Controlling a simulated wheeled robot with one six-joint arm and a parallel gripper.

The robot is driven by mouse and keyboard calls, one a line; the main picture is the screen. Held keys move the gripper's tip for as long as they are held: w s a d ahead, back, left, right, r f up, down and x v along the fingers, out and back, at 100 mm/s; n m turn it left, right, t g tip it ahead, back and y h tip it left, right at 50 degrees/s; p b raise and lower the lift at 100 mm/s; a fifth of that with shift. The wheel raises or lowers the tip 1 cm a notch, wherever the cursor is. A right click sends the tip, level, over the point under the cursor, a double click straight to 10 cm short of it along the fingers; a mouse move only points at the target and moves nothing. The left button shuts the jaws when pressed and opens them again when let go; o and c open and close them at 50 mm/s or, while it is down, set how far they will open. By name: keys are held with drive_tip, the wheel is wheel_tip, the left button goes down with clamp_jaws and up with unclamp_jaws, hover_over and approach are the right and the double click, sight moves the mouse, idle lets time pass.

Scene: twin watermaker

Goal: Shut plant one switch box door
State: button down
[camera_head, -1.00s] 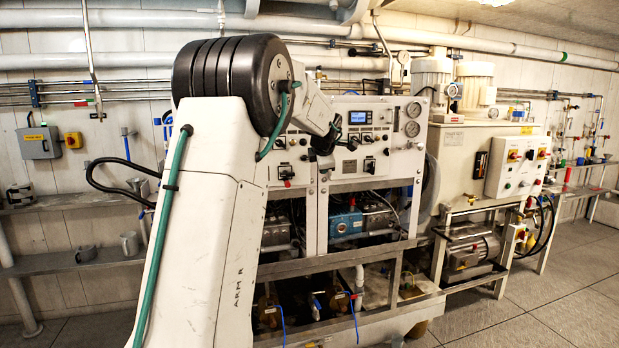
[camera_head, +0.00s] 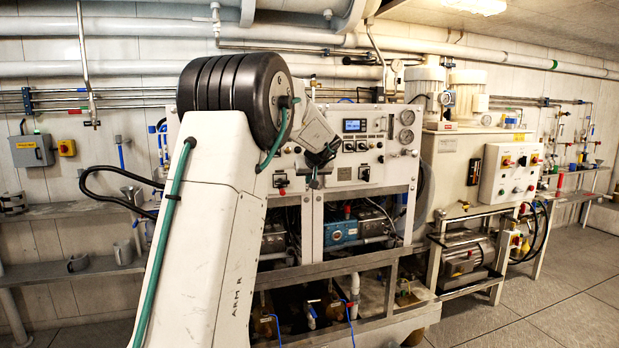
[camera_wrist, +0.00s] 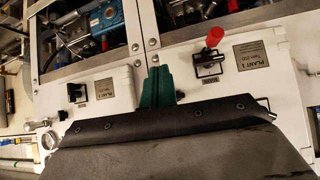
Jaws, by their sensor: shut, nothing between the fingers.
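My gripper (camera_head: 316,180) is in front of the white control panel (camera_head: 340,172), low on its face. In the wrist view its green fingers (camera_wrist: 155,88) are together and empty, over the white panel. There, one switch with a raised red handle (camera_wrist: 214,38) sits beside a plate reading PLANT 1 (camera_wrist: 254,60). A second, black switch (camera_wrist: 76,92) sits beside another plate (camera_wrist: 104,88) that is hard to read. A grey wall box (camera_head: 31,147) with a yellow label is at far left. I cannot make out which part is the plant one switch box door, or its state.
Pumps (camera_head: 341,231) sit in open bays below the panel. Floor (camera_head: 560,300) is clear at right.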

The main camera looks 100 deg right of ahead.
sight(304, 179)
drive_tip(key=x, duration=0.3)
drive_tip(key=r+x, duration=0.1)
drive_tip(key=x, duration=0.2)
drive_tip(key=d+x, duration=0.1)
drive_tip(key=x, duration=0.2)
drive_tip(key=shift+d+r, duration=0.15)
drive_tip(key=shift+r, duration=0.05)
drive_tip(key=shift+w+d, duration=0.1)
drive_tip(key=shift+d, duration=0.4)
drive_tip(key=shift+d+n+t, duration=0.5)
drive_tip(key=shift+d+n, duration=0.1)
drive_tip(key=shift+d, duration=0.9)
drive_tip(key=shift+d+r, duration=0.1)
drive_tip(key=shift+r, duration=0.15)
drive_tip(key=shift+r, duration=0.1)
